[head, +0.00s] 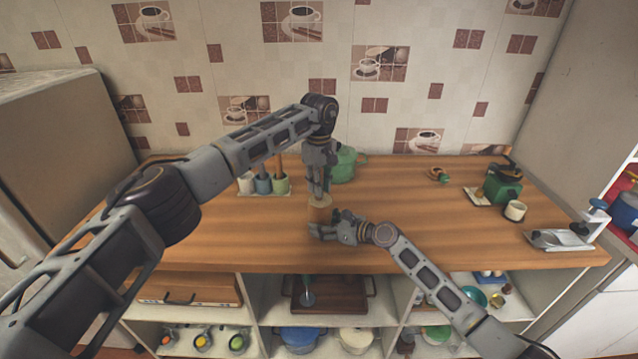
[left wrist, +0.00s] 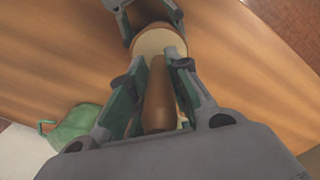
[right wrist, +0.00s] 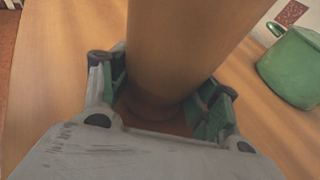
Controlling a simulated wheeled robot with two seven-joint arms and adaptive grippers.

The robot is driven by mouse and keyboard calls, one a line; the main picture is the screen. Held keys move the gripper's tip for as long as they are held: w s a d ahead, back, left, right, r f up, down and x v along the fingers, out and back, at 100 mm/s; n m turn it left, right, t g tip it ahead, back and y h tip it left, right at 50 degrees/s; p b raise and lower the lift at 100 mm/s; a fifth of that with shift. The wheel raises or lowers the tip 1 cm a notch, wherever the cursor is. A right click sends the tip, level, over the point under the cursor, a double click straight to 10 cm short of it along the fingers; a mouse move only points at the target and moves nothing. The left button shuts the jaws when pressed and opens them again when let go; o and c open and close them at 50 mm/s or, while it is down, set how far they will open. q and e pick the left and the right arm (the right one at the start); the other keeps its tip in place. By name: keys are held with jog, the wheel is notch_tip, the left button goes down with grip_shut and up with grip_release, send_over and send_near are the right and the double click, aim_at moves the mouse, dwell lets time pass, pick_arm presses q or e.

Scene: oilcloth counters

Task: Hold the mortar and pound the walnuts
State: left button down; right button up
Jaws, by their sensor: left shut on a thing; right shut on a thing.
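The wooden mortar (head: 319,213) stands upright on the counter near its front edge, with a pale round top (left wrist: 150,42) in the left wrist view. My right gripper (head: 335,228) is shut around the mortar's lower body (right wrist: 185,45), low over the counter. My left gripper (head: 318,188) is above the mortar, pointing down, shut on the brown wooden pestle (left wrist: 158,95). The pestle points down toward the mortar's top; how deep its lower end sits is hard to tell. No walnuts can be made out.
A green pot (head: 343,167) stands behind the mortar, also in the right wrist view (right wrist: 293,68). Cups with utensils (head: 263,185) stand back left. A green appliance (head: 503,188), a white cup (head: 515,211) and a metal device (head: 558,239) are at right. The left counter is clear.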

pick_arm(q)
jog(key=shift+f, duration=0.3)
dwell(0.4)
jog(key=shift+r, duration=1)
jog(key=shift+r, duration=5.35)
pick_arm(e)
jog(key=o, duration=0.9)
jog(key=shift+c, duration=0.2)
jog(key=shift+d, duration=0.1)
